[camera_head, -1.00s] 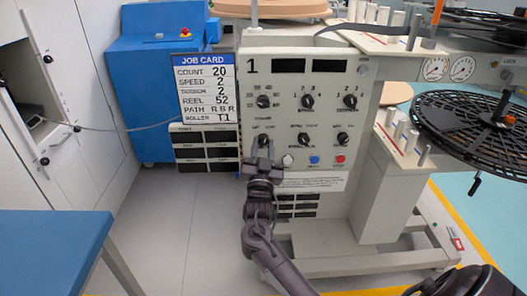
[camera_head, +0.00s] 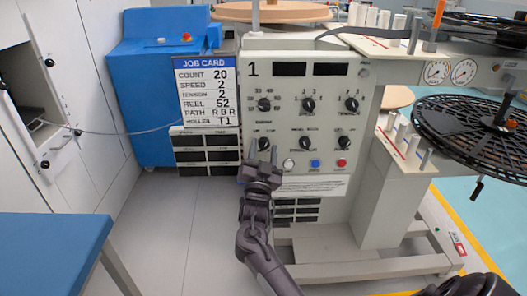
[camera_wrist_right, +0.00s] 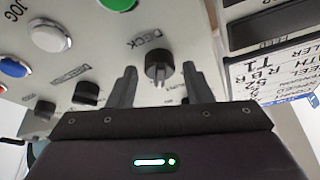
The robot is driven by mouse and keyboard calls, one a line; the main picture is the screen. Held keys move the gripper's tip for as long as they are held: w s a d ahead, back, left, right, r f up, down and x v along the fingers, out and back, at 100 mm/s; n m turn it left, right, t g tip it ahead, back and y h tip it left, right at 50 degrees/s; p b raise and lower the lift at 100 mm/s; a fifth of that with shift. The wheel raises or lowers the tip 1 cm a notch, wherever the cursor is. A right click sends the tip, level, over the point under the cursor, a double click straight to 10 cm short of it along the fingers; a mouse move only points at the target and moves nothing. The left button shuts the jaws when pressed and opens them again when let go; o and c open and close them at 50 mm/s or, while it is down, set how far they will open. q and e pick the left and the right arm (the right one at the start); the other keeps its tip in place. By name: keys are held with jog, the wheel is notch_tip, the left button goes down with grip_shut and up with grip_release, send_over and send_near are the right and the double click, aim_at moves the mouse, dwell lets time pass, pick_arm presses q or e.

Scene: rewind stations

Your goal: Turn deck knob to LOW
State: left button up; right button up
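The deck knob (camera_wrist_right: 159,66) is a dark round knob with a raised ridge, next to the printed word DECK in the right wrist view. In the head view it is the left knob (camera_head: 264,143) of the panel's lower row. The small position labels above it are too blurred to read surely, and I cannot tell its setting. My right gripper (camera_wrist_right: 160,84) is open, with one finger on each side of the knob in its view and visible gaps to it. In the head view my right gripper (camera_head: 262,160) is just below the knob. My left gripper is not in view.
The panel (camera_head: 285,85) has more knobs and a row of white, blue and red buttons. A job card (camera_head: 205,90) hangs on its left. A black reel (camera_head: 475,125) stands right, and a blue table (camera_head: 50,250) lower left. Grey floor (camera_head: 165,230) is clear between.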

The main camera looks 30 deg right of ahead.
jog(key=shift+o, duration=0.4)
jog(key=shift+s+a+f, duration=0.25)
jog(key=v, duration=0.7)
jog(key=shift+r, duration=0.1)
